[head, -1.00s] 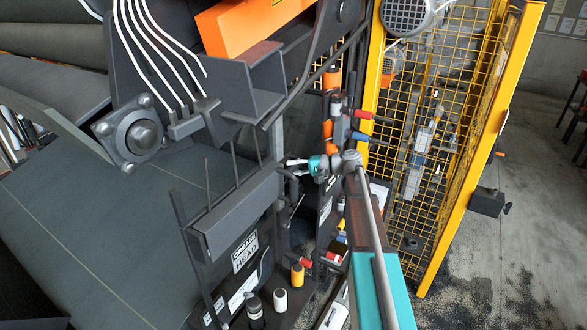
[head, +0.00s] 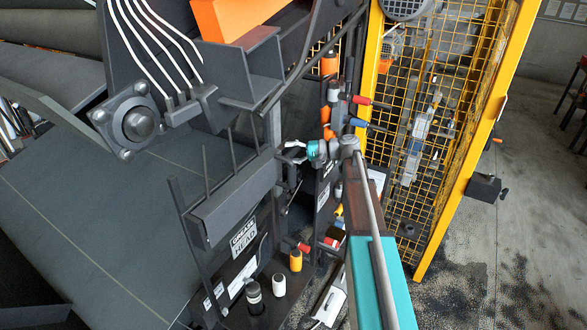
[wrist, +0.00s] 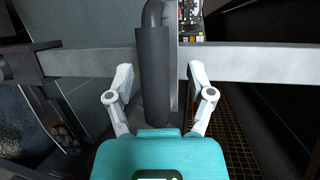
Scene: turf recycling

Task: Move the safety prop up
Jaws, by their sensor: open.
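In the wrist view, a dark bar with a thick black sleeve (wrist: 153,80) stands upright between my fingers; it may be the safety prop, but I cannot tell for sure. My gripper (wrist: 160,84) is open, with one white finger on each side of this bar and gaps showing beside it. In the head view, my gripper (head: 291,153) reaches left into the dark machine frame, beside the upright posts. The bar is hard to make out there among the dark parts.
A grey horizontal beam (wrist: 235,62) crosses behind the bar. A dark bracket with a grease head sign (head: 244,245) stands left of my gripper. Red and blue handles (head: 362,101) are close above my wrist. A yellow mesh guard (head: 405,150) is at right.

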